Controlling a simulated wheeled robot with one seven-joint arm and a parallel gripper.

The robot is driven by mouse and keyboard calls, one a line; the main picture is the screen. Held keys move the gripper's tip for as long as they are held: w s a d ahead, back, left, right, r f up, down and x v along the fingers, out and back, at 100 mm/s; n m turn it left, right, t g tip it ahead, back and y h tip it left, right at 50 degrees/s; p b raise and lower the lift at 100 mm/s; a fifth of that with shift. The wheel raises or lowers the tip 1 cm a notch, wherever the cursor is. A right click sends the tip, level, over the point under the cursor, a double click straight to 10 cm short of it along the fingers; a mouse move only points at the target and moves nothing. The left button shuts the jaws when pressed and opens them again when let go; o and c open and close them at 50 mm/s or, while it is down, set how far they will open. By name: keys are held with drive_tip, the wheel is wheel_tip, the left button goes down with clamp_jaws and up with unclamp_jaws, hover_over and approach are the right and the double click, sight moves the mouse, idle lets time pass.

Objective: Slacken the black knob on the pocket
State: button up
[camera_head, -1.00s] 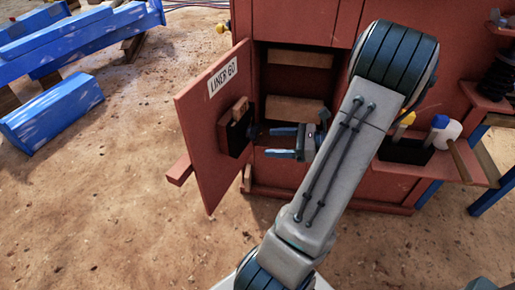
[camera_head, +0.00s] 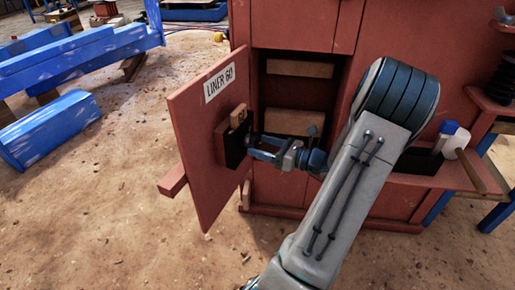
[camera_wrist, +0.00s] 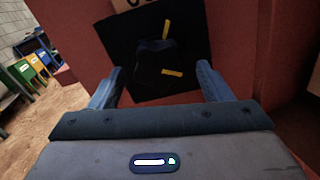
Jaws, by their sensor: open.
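The black pocket (camera_head: 234,150) is fixed on the inner face of the open red door (camera_head: 205,120), which is labelled LINER 60. In the wrist view the pocket shows as a dark square (camera_wrist: 190,82). A dark knob (camera_wrist: 155,50) stands out from it, with yellow marks beside it. My gripper (camera_head: 254,145) is open and faces the pocket from the right. In the wrist view its two blue fingers (camera_wrist: 158,85) stand apart, with the knob ahead between them. I cannot tell whether either finger touches it; the knob is hard to make out in the head view.
The red cabinet (camera_head: 295,32) stands open behind my gripper, with wooden blocks (camera_head: 295,122) inside. A red shelf (camera_head: 425,180) at the right carries a black holder and a white container (camera_head: 456,140). Blue beams (camera_head: 48,128) lie on the dirt ground at the left.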

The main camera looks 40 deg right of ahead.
drive_tip(key=shift+x, duration=1.15)
drive_tip(key=c, duration=1)
